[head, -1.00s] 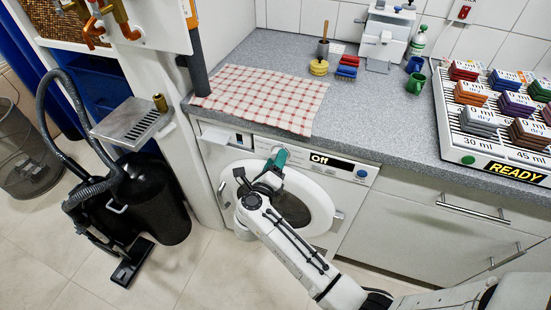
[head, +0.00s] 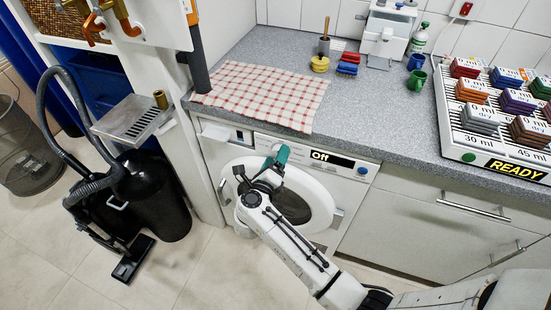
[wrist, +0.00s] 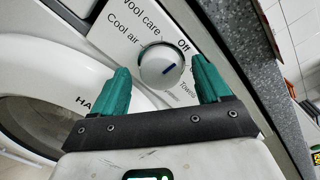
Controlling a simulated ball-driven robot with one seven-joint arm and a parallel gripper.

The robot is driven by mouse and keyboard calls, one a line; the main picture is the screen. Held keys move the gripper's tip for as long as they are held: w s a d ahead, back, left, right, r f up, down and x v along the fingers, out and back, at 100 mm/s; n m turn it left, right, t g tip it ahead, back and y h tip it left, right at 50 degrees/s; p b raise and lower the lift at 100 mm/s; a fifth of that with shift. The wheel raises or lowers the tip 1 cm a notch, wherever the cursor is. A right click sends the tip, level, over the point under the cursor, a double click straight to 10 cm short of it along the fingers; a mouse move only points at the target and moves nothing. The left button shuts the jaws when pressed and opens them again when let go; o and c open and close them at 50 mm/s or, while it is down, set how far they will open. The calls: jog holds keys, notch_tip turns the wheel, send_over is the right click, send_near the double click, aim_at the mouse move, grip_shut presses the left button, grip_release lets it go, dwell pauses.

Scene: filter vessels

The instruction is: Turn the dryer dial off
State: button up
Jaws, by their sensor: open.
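The white dryer (head: 345,185) stands under the counter, and its dark display (head: 332,158) reads "Off". In the wrist view the round white dial (wrist: 158,64) sits on the panel, with a short blue mark slanting up to the right. The printed "Off" label (wrist: 184,44) is just above and right of the dial; "Cool air" is to its left. My gripper (wrist: 160,66) is open, its green fingers on either side of the dial; I cannot tell whether they touch it. In the head view my gripper (head: 276,158) covers the dial.
A checked cloth (head: 262,95) hangs slightly over the counter edge (head: 380,125) above the dryer. The round dryer door (head: 320,205) is shut, below my gripper. A black vacuum cleaner (head: 155,195) stands on the floor at left. A drawer handle (head: 472,210) sticks out at right.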

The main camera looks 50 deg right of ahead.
jog(key=v, duration=1)
jog(key=shift+a+b, duration=0.2)
jog(key=shift+b, duration=0.15)
jog(key=shift+s, duration=0.1)
